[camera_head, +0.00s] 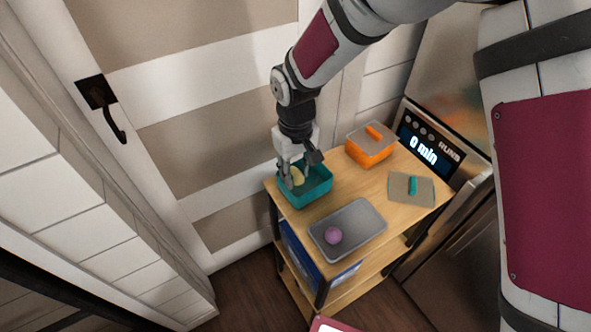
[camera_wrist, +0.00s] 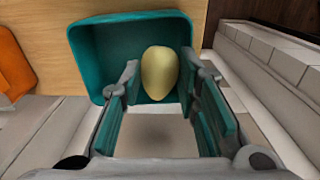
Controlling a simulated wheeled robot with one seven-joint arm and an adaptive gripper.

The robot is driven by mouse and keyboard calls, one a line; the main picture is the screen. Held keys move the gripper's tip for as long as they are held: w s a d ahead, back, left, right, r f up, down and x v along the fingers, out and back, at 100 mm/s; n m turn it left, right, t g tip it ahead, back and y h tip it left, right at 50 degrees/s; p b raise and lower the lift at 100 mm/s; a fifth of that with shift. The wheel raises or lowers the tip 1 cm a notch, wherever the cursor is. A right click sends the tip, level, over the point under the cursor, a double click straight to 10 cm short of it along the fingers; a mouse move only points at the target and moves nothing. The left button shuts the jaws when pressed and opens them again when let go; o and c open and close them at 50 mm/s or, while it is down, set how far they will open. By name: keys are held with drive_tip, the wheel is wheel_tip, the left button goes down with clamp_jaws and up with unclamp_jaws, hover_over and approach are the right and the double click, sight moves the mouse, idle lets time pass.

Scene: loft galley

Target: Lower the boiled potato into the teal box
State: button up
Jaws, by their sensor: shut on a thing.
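The boiled potato (camera_wrist: 159,72) is pale yellow and sits between the fingertips of my gripper (camera_wrist: 160,90) in the wrist view. In the head view the potato (camera_head: 297,177) shows over the teal box, partly covered by my gripper (camera_head: 293,175). My gripper is shut on the potato and points down at the box. The teal box (camera_head: 319,195) is open and stands at the left end of the wooden cart top; its wall also shows in the wrist view (camera_wrist: 84,62). I cannot tell whether the potato touches the box floor.
An orange lidded box (camera_head: 371,152) stands behind to the right. A grey board (camera_head: 400,194) with a teal item (camera_head: 412,185) lies at right. A panelled door (camera_head: 180,120) is close on the left.

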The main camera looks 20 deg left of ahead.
sight(296, 172)
drive_tip(key=o, duration=1.1)
drive_tip(key=shift+f, duration=0.1)
drive_tip(key=shift+o, duration=0.2)
wheel_tip(296, 172, up, 12)
drive_tip(key=s+d+r+m+t, duration=0.1)
drive_tip(key=d+r+m, duration=0.1)
drive_tip(key=d+r, duration=0.6)
drive_tip(key=s+d+r+m+t, duration=0.15)
drive_tip(key=d+r, duration=0.35)
drive_tip(key=d, duration=0.7)
drive_tip(key=s+d+r+m+t+p, duration=0.1)
drive_tip(key=s+d+m, duration=0.6)
drive_tip(key=s+d, duration=0.8)
drive_tip(key=shift+s+d+r+t, duration=0.3)
drive_tip(key=shift+d+t, duration=0.05)
drive_tip(key=shift+d, duration=0.3)
